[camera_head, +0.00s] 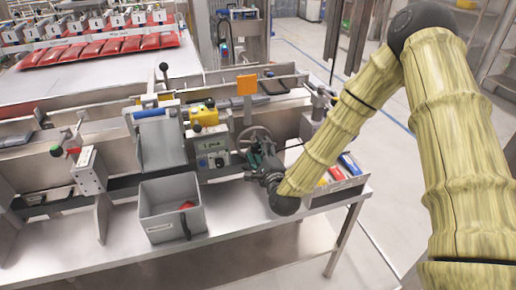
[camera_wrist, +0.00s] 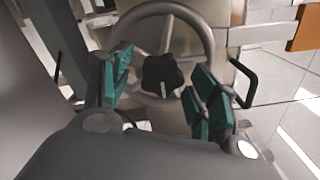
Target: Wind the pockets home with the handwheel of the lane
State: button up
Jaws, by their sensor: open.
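The handwheel (camera_wrist: 207,40) is a grey ring with spokes, seen close up at the top of the wrist view. A black lobed knob (camera_wrist: 162,76) shows in front of it, between my gripper's teal finger pads. My gripper (camera_wrist: 163,88) is open, with a pad on each side of the knob and gaps on both sides. In the head view the handwheel (camera_head: 254,131) is on the bench unit, just beyond my gripper (camera_head: 259,162), which partly hides it. I cannot tell which parts are the pockets.
A grey bin (camera_head: 160,228) with a red item stands on the bench left of my gripper. A grey box with a display (camera_head: 211,150) and an orange plate (camera_head: 247,85) are close by. Red and blue packs (camera_head: 350,163) lie to the right. Red pouches (camera_head: 100,48) line the back-left surface.

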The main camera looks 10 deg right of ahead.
jog(key=shift+w+a, duration=0.1)
jog(key=shift+w, duration=0.3)
jog(key=c, duration=1)
jog(key=shift+n, duration=0.4)
